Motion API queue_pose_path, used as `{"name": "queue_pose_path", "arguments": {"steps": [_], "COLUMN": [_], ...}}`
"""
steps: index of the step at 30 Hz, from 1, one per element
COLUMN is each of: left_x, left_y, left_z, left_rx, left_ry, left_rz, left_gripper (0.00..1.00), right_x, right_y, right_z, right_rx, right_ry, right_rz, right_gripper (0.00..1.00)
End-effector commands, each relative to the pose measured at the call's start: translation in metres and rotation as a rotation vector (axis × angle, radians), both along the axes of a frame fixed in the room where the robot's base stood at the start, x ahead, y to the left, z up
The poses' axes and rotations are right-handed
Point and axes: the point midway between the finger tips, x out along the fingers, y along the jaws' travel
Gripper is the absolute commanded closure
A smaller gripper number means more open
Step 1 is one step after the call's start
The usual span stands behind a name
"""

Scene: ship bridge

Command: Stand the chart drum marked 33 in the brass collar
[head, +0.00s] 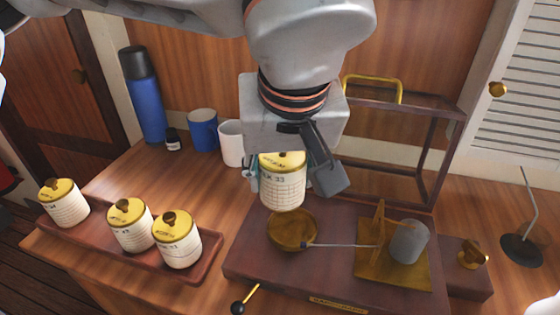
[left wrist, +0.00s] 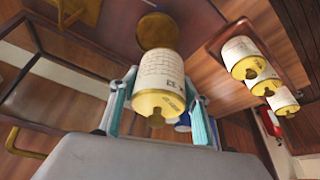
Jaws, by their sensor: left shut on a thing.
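The chart drum marked 33 (head: 283,187) is cream with a gridded chart and a brass lid; it also shows in the left wrist view (left wrist: 158,75). My left gripper (head: 287,175) is shut on it, one finger on each side, and holds it roughly upright. The brass collar (head: 293,231) is a round brass piece on the dark wooden recorder base, just below the drum. It also shows in the left wrist view (left wrist: 155,30). The drum appears above the collar; the exact gap is hard to tell. My right gripper is not in view.
Several similar drums (head: 129,225) stand on a wooden tray (head: 211,243) at left. A thin pen arm (head: 345,245) reaches from a brass bracket (head: 378,232) to the collar's edge. A grey cylinder (head: 408,242) stands beside it. Mugs (head: 203,130) and a blue flask (head: 143,95) stand behind.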

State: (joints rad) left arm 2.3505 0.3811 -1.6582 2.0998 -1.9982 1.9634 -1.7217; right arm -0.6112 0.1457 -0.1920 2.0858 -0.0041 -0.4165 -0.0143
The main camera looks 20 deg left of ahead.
Motion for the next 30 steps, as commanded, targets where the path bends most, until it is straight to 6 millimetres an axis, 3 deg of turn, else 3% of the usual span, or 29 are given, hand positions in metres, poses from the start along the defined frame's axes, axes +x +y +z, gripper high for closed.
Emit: {"name": "queue_pose_path", "arguments": {"steps": [8, 15, 21, 30], "left_x": [-0.002, -0.001, -0.001, -0.002], "left_y": [-0.003, -0.003, -0.003, -0.002], "left_z": [-0.008, -0.031, -0.051, -0.063], "left_rx": [-0.002, -0.001, -0.001, -0.001], "left_ry": [0.0, 0.008, 0.008, 0.002], "left_rz": [-0.004, -0.005, -0.006, -0.004], "left_gripper": [0.8, 0.8, 0.8, 0.8], "right_x": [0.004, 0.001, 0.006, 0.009], "right_y": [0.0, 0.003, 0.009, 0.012], "right_z": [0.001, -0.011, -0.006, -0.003], "right_rx": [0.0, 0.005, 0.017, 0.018], "right_ry": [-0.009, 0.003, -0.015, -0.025], "right_rz": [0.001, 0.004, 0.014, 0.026], "right_gripper": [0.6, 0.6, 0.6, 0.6]}}
